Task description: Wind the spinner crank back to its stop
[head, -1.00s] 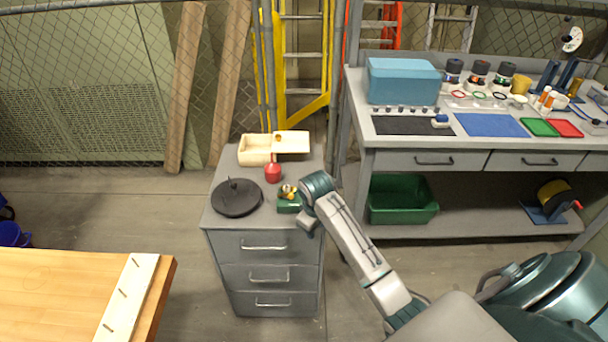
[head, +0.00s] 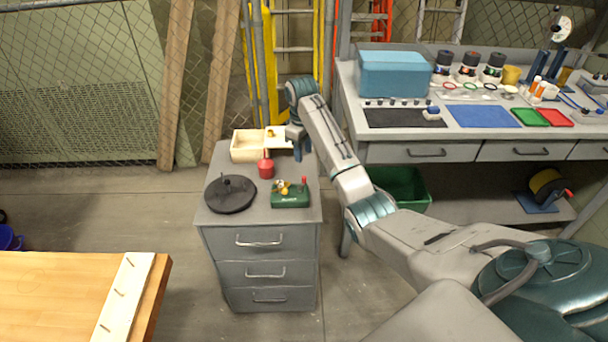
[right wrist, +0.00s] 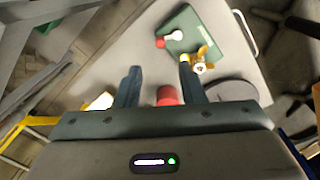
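The spinner is a small dark green box (head: 291,200) on top of the grey cabinet. It carries a brass propeller (head: 282,187) and a crank with a red knob (head: 304,181) standing up at its right end. In the right wrist view the green base (right wrist: 207,30), the brass propeller (right wrist: 203,59) and the red crank knob (right wrist: 161,42) lie beyond the fingertips. My right gripper (head: 299,157) is over the cabinet's back right part, behind the spinner and apart from it. In the wrist view its two fingers (right wrist: 160,70) are spread and hold nothing. My left gripper is out of view.
A red bulb-shaped thing (head: 266,168), a pale wooden box (head: 244,151) and a black round plate (head: 231,195) share the grey cabinet top (head: 262,214). A workbench (head: 395,151) with a blue box (head: 395,74) stands at the right. A wooden table (head: 60,300) is front left.

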